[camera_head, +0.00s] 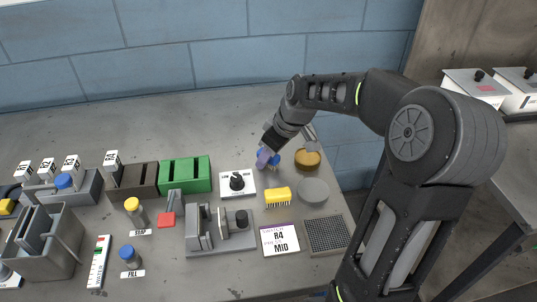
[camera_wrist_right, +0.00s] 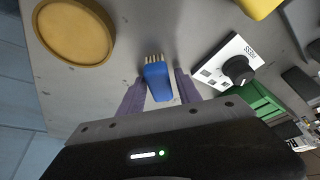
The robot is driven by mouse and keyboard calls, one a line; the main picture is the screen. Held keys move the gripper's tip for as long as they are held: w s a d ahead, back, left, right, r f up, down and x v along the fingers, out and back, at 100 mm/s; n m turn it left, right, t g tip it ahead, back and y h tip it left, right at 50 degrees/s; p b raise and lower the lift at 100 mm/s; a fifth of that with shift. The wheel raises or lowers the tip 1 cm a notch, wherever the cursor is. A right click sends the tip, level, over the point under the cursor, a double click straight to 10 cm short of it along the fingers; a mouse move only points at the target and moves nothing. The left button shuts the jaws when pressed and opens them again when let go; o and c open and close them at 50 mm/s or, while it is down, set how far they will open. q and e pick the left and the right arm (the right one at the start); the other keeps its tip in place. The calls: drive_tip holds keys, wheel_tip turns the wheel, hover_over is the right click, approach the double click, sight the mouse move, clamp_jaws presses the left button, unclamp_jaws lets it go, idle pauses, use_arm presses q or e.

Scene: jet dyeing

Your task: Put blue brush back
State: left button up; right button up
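The blue brush (camera_wrist_right: 157,82) lies on the grey table in the right wrist view, its pale bristles pointing away from my wrist. My right gripper (camera_wrist_right: 159,78) is open, with one purple-grey finger on each side of the brush and a small gap showing at both sides. In the head view the right gripper (camera_head: 266,158) is low at the table's back right, and only a bit of the blue brush (camera_head: 275,156) shows beside the fingers. My left gripper is not in view.
A round brown dish (camera_head: 308,157) sits right of the gripper. A white box with a black knob (camera_head: 238,183) is at its left. A yellow brush (camera_head: 278,196) and a grey disc (camera_head: 313,190) lie nearer. A green rack (camera_head: 186,174) stands further left.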

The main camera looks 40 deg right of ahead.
drive_tip(key=shift+o, duration=0.7)
drive_tip(key=shift+r, duration=0.45)
drive_tip(key=v, duration=1.1)
drive_tip(key=shift+r, duration=0.2)
drive_tip(key=shift+s+f, duration=0.1)
drive_tip(key=shift+s, duration=0.05)
idle(0.4)
